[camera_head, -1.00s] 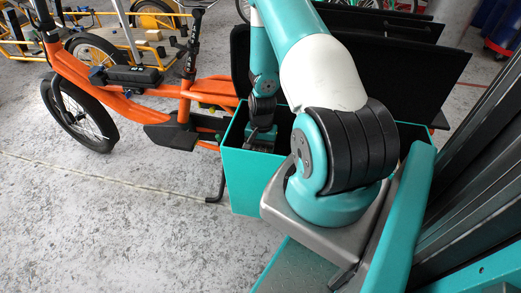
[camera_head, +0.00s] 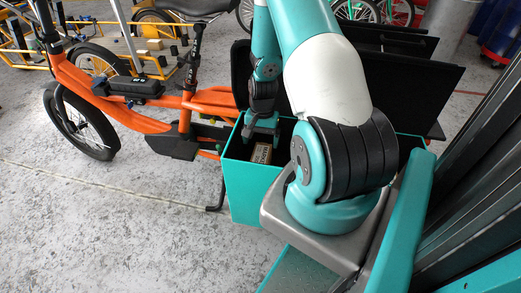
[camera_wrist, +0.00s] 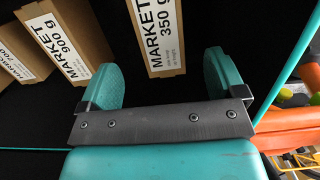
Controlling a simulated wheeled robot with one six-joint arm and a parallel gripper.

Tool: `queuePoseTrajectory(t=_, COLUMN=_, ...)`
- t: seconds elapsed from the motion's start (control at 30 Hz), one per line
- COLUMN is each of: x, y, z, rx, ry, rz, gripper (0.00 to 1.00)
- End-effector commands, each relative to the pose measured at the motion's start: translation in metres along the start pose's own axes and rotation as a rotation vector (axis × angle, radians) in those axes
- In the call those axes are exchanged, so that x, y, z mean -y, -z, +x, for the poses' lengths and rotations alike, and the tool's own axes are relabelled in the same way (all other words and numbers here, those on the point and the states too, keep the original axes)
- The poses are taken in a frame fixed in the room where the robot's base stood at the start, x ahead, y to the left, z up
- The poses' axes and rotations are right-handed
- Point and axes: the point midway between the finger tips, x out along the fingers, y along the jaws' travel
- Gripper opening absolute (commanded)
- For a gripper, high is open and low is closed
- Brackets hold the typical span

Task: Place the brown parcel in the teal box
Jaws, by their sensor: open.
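The teal box (camera_head: 252,190) is open-topped with a dark inside and stands beside the orange bike. A brown parcel (camera_head: 261,153) with a pale label lies inside it. In the wrist view a brown parcel (camera_wrist: 156,30) labelled "MARKET 350 g" is just beyond my fingertips, apart from them. My gripper (camera_head: 262,134) is at the box's opening, above and beside the parcel. In the wrist view my gripper (camera_wrist: 160,82) has its two teal fingers spread, with nothing held between them. My arm hides the right part of the box.
Two more brown parcels, one labelled "900 g" (camera_wrist: 62,42) and one at the edge (camera_wrist: 22,62), lie in the dark inside at the left. The orange bike (camera_head: 165,105) is to the left. Floor in front is clear.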

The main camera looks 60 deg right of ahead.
Motion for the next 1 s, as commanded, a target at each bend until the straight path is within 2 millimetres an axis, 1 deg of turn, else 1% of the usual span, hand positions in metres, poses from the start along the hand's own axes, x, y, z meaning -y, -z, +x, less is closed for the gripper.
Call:
queuePoseTrajectory(t=0.03, x=0.000, y=0.000, z=-0.011, rx=-0.003, ry=0.001, rz=0.000, gripper=0.89)
queuePoseTrajectory(t=0.1, x=0.000, y=0.000, z=-0.020, rx=-0.002, ry=0.001, rz=0.000, gripper=0.89)
queuePoseTrajectory(t=0.23, x=0.000, y=0.000, z=-0.029, rx=0.000, ry=0.000, rz=0.000, gripper=0.89)
queuePoseTrajectory(t=0.4, x=0.002, y=-0.001, z=-0.034, rx=-0.001, ry=0.002, rz=-0.009, gripper=0.89)
queuePoseTrajectory(t=0.47, x=0.011, y=-0.006, z=-0.041, rx=-0.004, ry=0.008, rz=-0.042, gripper=0.89)
queuePoseTrajectory(t=0.57, x=0.042, y=-0.029, z=-0.071, rx=-0.015, ry=0.034, rz=-0.171, gripper=0.89)
queuePoseTrajectory(t=0.6, x=0.058, y=-0.046, z=-0.087, rx=-0.018, ry=0.049, rz=-0.250, gripper=0.89)
queuePoseTrajectory(t=0.67, x=0.084, y=-0.080, z=-0.115, rx=-0.023, ry=0.075, rz=-0.396, gripper=0.89)
queuePoseTrajectory(t=0.7, x=0.100, y=-0.107, z=-0.135, rx=-0.025, ry=0.094, rz=-0.506, gripper=0.89)
queuePoseTrajectory(t=0.77, x=0.116, y=-0.153, z=-0.162, rx=-0.024, ry=0.121, rz=-0.678, gripper=0.89)
queuePoseTrajectory(t=0.8, x=0.123, y=-0.184, z=-0.178, rx=-0.023, ry=0.138, rz=-0.792, gripper=0.89)
queuePoseTrajectory(t=0.87, x=0.126, y=-0.232, z=-0.200, rx=-0.019, ry=0.164, rz=-0.965, gripper=0.89)
queuePoseTrajectory(t=0.9, x=0.123, y=-0.263, z=-0.212, rx=-0.017, ry=0.180, rz=-1.080, gripper=0.89)
queuePoseTrajectory(t=0.97, x=0.114, y=-0.305, z=-0.229, rx=-0.012, ry=0.202, rz=-1.246, gripper=0.89)
queuePoseTrajectory(t=1.0, x=0.104, y=-0.330, z=-0.237, rx=-0.008, ry=0.214, rz=-1.347, gripper=0.89)
